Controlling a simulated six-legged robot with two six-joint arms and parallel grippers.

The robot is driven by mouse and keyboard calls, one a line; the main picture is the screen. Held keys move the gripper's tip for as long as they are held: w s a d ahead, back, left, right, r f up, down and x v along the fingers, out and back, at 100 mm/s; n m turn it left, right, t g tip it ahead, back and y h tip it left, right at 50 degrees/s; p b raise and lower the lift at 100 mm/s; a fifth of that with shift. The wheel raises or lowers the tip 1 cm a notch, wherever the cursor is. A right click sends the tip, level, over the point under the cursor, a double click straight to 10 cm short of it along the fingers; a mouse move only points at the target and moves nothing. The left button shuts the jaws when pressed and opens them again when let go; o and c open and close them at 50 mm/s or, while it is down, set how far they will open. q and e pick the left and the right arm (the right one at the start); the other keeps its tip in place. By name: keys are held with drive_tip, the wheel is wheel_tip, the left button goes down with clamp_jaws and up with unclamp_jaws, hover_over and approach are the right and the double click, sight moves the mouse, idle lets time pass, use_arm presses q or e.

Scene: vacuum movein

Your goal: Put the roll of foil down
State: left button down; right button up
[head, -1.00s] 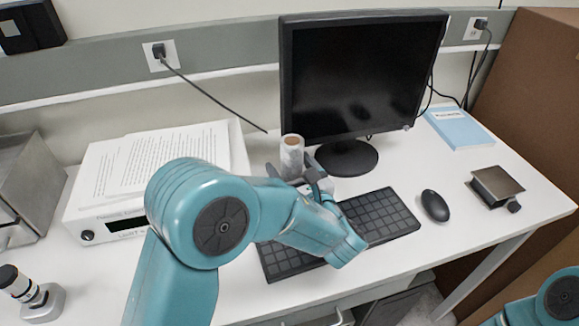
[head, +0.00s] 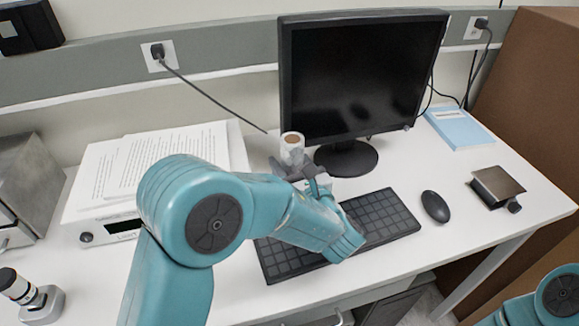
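The roll of foil (head: 292,147) is a small silver-white cylinder with a brown core, upright in front of the monitor's left side. My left gripper (head: 291,168) is at the roll, with its dark fingers around the lower part of it. The fingers appear shut on the roll. The roll's bottom is hidden behind the gripper, so I cannot tell whether it touches the desk. My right gripper is out of view; only part of my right arm shows at the bottom right corner.
A monitor (head: 362,75) stands behind the roll. A keyboard (head: 375,222) lies under my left arm, with a mouse (head: 435,206) to its right. A device with papers (head: 150,165) is on the left. A blue book (head: 458,128) lies right. White desk (head: 405,160) is free between monitor and mouse.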

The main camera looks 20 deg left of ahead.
use_arm(q)
wheel_tip(320, 180, up, 19)
drive_tip(key=shift+r, duration=0.2)
